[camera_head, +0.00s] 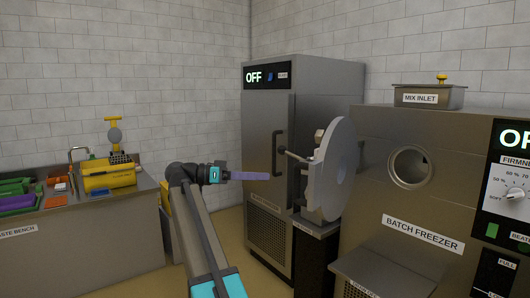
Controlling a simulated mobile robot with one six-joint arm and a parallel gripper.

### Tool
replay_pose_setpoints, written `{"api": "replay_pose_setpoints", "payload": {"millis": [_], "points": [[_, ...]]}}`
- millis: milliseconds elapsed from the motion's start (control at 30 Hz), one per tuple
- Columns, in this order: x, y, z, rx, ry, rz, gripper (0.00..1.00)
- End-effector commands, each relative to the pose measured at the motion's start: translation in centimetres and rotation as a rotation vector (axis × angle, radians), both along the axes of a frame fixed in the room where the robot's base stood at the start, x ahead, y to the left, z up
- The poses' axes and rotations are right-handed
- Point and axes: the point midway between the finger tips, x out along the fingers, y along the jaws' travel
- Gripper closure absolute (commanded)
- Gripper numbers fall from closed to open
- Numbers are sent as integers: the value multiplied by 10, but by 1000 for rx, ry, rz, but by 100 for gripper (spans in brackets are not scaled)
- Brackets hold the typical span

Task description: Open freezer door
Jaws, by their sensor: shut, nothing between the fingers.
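The batch freezer (375,195) is the steel machine at the right. Its round opening (409,167) shows uncovered. A thick grey round door (331,172) stands swung out to the left of it, nearly edge-on, with a lever handle (293,156) on its left side. A tall steel cabinet (315,90) behind has its front door (258,150) shut, with a vertical black handle (277,153). My gripper (268,176) is shut and empty.
A steel bench (100,240) at the left holds green, purple and orange items and a yellow device (108,175). A lidded mix inlet (428,97) tops the batch freezer. A shelf (385,268) juts out below its opening. Open floor lies between bench and cabinet.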

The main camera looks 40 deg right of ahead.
Motion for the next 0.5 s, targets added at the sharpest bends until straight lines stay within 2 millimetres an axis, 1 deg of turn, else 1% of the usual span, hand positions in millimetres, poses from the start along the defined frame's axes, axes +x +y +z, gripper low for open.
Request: {"api": "replay_pose_setpoints", "payload": {"millis": [67, 200, 367, 500], "points": [[9, 1, -11, 58, 48, 43, 100], [25, 4, -46, 164, 127, 118, 100], [38, 11, -86, 283, 215, 201, 100], [46, 20, -121, 387, 290, 272, 100]]}}
